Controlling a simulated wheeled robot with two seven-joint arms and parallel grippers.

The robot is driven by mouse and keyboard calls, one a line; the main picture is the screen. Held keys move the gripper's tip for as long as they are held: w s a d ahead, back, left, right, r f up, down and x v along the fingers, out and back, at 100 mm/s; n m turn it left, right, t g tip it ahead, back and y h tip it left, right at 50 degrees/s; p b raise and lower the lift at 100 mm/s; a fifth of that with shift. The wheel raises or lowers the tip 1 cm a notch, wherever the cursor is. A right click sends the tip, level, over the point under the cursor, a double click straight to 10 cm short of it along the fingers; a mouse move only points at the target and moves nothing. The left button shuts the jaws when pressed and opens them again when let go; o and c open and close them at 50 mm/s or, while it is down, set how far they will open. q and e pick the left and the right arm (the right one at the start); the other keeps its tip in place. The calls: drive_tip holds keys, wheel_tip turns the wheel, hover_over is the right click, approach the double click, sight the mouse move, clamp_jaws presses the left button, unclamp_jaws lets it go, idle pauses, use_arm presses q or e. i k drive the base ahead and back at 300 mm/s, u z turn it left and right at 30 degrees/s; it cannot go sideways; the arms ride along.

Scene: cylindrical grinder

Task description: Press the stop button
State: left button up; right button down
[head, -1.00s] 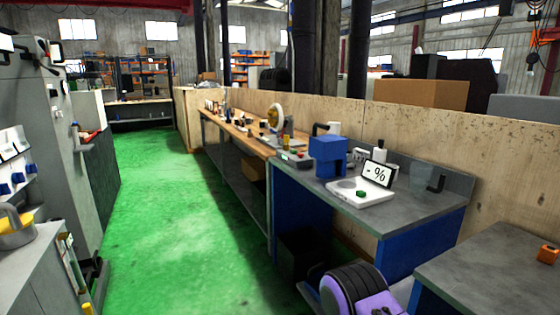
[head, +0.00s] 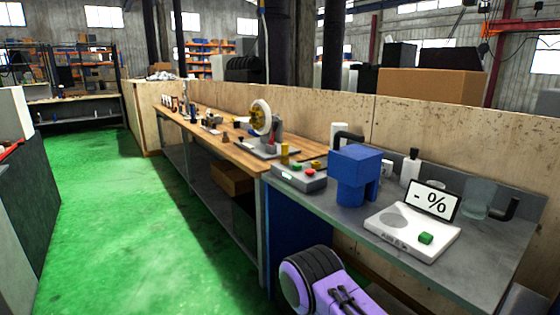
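A purple and black rounded part, which looks like a link of my own arm, shows at the bottom middle, below the bench and apart from the box. Neither gripper's fingertips can be made out. Nothing touches the box.
A blue block-shaped device (head: 356,168) stands right of the box. A white scale (head: 398,242) with a "- %" display (head: 432,201) and a green piece (head: 425,238) lies on the grey bench (head: 465,277). A wooden bench (head: 208,134) runs back left; the green floor (head: 110,215) is clear.

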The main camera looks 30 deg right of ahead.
sight(310, 173)
drive_tip(key=i, duration=2.7)
drive_tip(key=z, duration=2.35)
